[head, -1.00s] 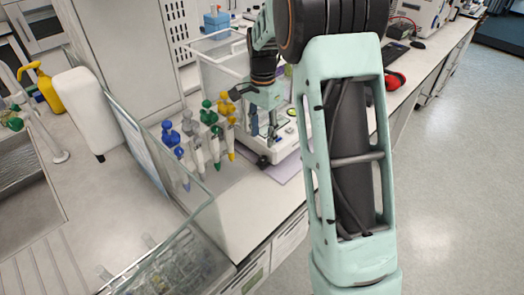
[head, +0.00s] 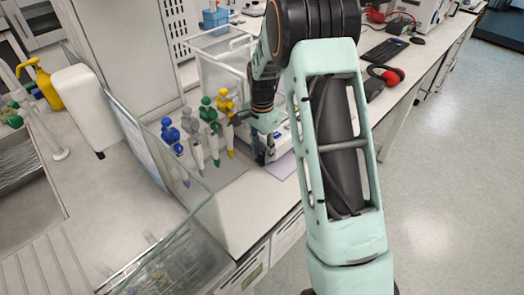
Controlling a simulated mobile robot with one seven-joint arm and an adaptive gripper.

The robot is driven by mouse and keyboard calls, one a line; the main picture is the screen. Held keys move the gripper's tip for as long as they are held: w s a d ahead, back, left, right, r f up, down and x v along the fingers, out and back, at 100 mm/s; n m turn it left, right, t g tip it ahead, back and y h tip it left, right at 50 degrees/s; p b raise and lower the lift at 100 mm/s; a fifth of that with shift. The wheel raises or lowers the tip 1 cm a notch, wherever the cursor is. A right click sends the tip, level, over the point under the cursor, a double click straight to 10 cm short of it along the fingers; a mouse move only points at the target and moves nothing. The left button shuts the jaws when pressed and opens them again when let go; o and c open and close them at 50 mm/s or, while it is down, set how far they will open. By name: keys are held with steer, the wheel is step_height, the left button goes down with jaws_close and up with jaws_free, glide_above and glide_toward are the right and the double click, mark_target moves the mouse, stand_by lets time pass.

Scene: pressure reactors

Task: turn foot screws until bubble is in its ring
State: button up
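An analytical balance with a clear draft shield (head: 215,72) stands on the bench behind my arm. My gripper (head: 264,158) points down at the balance's front edge, close to the near front corner. The foot screw at that corner is hidden behind the gripper. The bubble and its ring cannot be made out. The fingers are small and dark here, and I cannot tell whether they are open or shut, or whether they touch a screw.
Pipettes with blue, green and yellow tops (head: 210,118) stand just left of the gripper. A clear screen (head: 150,150) is further left. Red ear defenders (head: 392,76) and a keyboard (head: 384,50) lie to the right. The floor at right is clear.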

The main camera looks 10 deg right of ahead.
mark_target(262, 154)
jaws_close()
steer(key=shift+n+b, duration=0.3)
steer(key=shift+n, duration=0.4)
steer(key=shift+o, duration=1.8)
jaws_free()
step_height(262, 154, up, 12)
